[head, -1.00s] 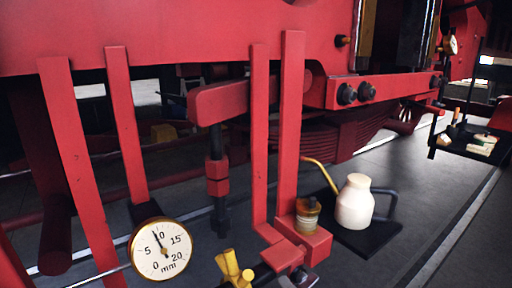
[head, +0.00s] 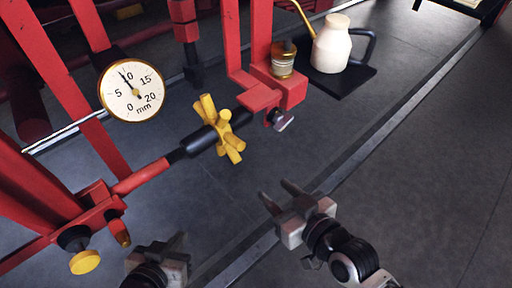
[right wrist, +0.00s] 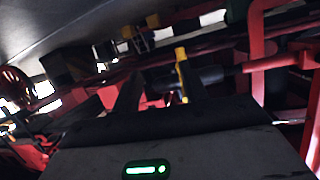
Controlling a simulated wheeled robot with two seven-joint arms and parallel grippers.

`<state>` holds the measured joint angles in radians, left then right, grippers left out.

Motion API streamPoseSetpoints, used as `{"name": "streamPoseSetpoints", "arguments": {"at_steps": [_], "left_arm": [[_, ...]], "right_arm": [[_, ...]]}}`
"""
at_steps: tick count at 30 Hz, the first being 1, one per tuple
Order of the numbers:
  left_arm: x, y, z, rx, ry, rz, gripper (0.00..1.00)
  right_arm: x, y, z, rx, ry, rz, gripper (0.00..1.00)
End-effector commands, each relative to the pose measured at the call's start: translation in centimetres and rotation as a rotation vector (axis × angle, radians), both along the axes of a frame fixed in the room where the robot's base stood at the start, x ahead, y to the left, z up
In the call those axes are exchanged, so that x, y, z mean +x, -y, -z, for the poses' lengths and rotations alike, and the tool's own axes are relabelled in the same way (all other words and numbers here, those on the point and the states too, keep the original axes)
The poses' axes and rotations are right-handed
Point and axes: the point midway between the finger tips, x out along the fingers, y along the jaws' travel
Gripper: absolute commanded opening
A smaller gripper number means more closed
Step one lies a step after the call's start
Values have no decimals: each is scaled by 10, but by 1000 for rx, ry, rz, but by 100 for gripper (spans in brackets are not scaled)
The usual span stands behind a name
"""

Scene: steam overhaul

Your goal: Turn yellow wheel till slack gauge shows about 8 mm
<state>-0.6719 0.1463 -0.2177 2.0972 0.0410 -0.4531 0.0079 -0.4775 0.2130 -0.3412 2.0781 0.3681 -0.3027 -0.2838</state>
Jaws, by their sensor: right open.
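The yellow wheel (head: 220,130), a hub with several stubby spokes, sits on a dark shaft between red rods in the head view. The round slack gauge (head: 132,90) has a white face and brass rim. Its needle points just left of the 10, roughly 8 to 9 mm. My right gripper (head: 277,190) is open and empty, below and right of the wheel, apart from it. In the right wrist view the wheel (right wrist: 181,62) shows beyond the fingers, partly hidden. My left gripper (head: 178,242) is at the bottom edge, below the wheel; its fingers are not clear.
A cream oil can (head: 332,45) and a small brass-topped jar (head: 284,60) stand beyond the wheel on the right. A yellow knob (head: 85,262) hangs at lower left. Red upright bars flank the shaft. The grey floor at right is clear.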

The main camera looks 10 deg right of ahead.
Motion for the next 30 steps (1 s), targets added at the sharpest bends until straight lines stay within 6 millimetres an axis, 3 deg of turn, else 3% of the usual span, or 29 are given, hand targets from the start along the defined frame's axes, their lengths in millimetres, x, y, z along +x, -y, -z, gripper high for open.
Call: {"name": "streamPoseSetpoints", "arguments": {"at_steps": [3,8,22,30], "left_arm": [[0,0,2,-4,1,-2,0],[0,1,2,-8,2,-3,0],[1,1,4,-13,4,-4,0],[1,1,3,-15,5,-4,0]], "right_arm": [[23,-27,-44,55,177,-90,44],[34,-42,-74,91,287,-133,44],[73,-70,-75,95,293,-132,44],[82,-77,-75,93,292,-134,44]]}}
